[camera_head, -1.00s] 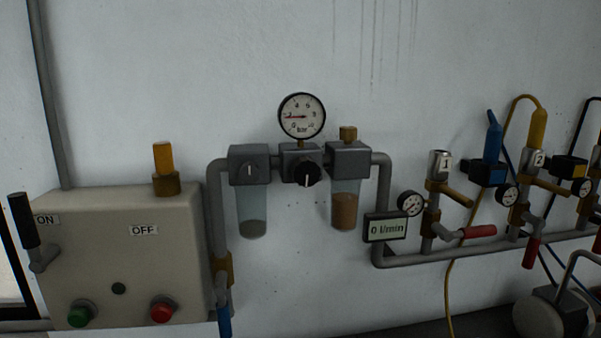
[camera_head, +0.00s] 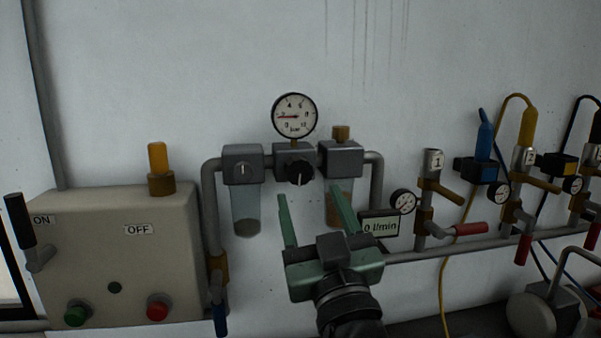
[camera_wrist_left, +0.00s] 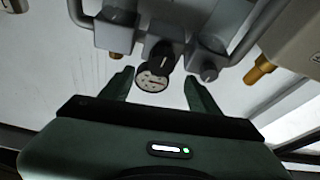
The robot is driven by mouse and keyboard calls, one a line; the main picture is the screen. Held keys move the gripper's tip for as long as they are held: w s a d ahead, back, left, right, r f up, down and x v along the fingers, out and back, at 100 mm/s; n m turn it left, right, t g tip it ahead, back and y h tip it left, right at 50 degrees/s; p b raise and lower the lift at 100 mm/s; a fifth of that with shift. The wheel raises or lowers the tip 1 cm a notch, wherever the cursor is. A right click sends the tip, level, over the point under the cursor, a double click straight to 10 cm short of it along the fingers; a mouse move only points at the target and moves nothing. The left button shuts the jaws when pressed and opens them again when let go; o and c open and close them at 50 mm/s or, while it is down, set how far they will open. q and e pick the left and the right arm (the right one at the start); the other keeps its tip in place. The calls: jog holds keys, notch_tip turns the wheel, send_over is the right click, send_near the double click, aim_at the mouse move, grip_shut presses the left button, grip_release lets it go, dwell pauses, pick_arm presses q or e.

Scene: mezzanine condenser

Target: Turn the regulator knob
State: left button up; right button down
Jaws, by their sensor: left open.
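The regulator knob (camera_head: 299,172) is black and round with a pale mark. It sits on the front of the middle grey block, under the round pressure gauge (camera_head: 295,116), whose red needle points left. My left gripper (camera_head: 309,193) has green fingers and is open and empty. Its fingertips are just below the knob, one to each side, and do not visibly touch it. In the left wrist view the gauge (camera_wrist_left: 154,76) shows between the open fingers (camera_wrist_left: 157,84). My right gripper is not in view.
Two filter bowls (camera_head: 246,212) hang beside the knob; my right-hand finger overlaps the other one. A flow display (camera_head: 380,227) reads 0 l/min. A control box (camera_head: 120,255) is at left, and valves with coloured handles (camera_head: 471,227) are at right.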

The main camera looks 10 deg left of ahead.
aim_at(300, 176)
pick_arm(q)
jog(key=p+x, duration=0.3)
jog(key=x, duration=0.3)
jog(key=shift+w+a+r, duration=0.1)
jog(key=shift+w+a, duration=0.05)
jog(key=shift+w, duration=0.1)
jog(key=shift+w+a, duration=0.2)
jog(key=shift+w, duration=0.25)
grip_shut()
jog(key=shift+h, duration=0.3)
jog(key=shift+m, duration=0.4)
